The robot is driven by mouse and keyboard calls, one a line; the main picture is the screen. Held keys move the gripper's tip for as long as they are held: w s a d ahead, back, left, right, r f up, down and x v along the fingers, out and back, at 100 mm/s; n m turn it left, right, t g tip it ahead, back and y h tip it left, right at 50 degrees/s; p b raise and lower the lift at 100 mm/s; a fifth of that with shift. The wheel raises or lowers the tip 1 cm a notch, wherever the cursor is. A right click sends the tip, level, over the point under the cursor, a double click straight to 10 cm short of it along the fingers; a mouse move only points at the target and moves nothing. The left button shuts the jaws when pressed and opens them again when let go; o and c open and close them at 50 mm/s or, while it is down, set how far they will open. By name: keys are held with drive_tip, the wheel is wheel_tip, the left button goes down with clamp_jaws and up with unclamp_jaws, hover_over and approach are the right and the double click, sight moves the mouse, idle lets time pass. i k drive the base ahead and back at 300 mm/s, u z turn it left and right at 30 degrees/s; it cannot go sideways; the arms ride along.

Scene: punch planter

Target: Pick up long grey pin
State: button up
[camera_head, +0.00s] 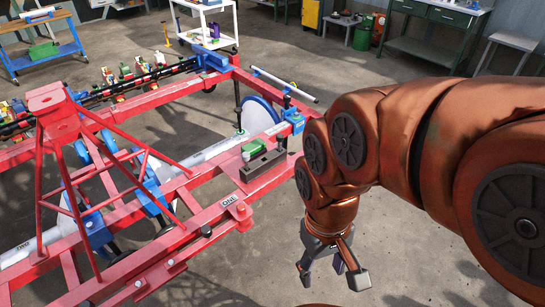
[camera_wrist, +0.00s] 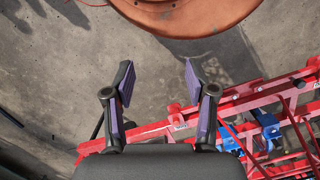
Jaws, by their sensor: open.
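My gripper (camera_head: 332,270) hangs below my copper arm at lower right in the head view, right of the red frame. It is open and empty. I cannot pick out the long grey pin for certain. A light grey rod (camera_head: 286,85) lies slanted across the far right end of the red frame, and may be it. My gripper is well away from this rod. The rod is not clearly visible in the wrist view.
The red planter frame (camera_head: 190,222) fills the left, and shows at right in the wrist view (camera_wrist: 240,103). A dark block (camera_head: 263,165), a green part (camera_head: 253,147) and a white-blue disc (camera_head: 258,117) are at its right end. Benches stand behind. Floor around my gripper is clear.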

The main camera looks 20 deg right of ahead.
sight(246, 156)
drive_tip(key=k, duration=0.5)
drive_tip(key=u, duration=0.55)
drive_tip(key=i, duration=1.45)
drive_tip(key=u, duration=0.2)
